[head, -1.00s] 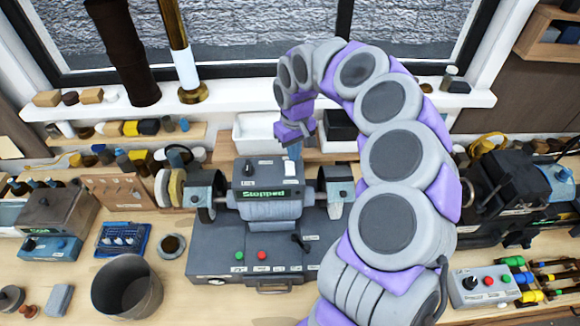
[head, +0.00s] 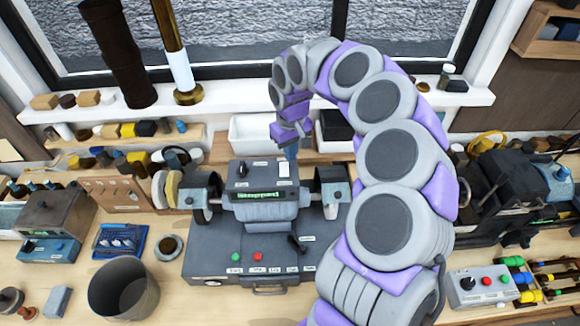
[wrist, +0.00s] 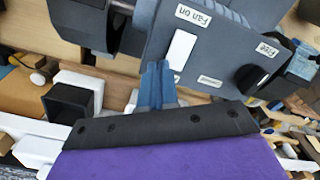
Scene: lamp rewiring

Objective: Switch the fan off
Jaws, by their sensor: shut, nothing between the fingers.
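The white switch (wrist: 182,49) sits on a grey control box (wrist: 212,45). A label reading "Fan on" is at one end of it, and a label at the other end is too small to read. In the head view the white switch (head: 284,170) is on top of the machine's control box (head: 258,181), at its right. My gripper (wrist: 157,67) is shut and empty, its blue fingertips close beside the switch's lower end. Whether they touch it I cannot tell. In the head view my gripper (head: 291,152) hangs just behind the switch.
A dark knob (wrist: 251,77) labelled "Free" is beside the switch. The machine base (head: 215,255) has green and red buttons and a lever. A white bin (head: 252,134) and black bin (head: 335,126) stand behind. A metal cup (head: 123,288) stands at front left.

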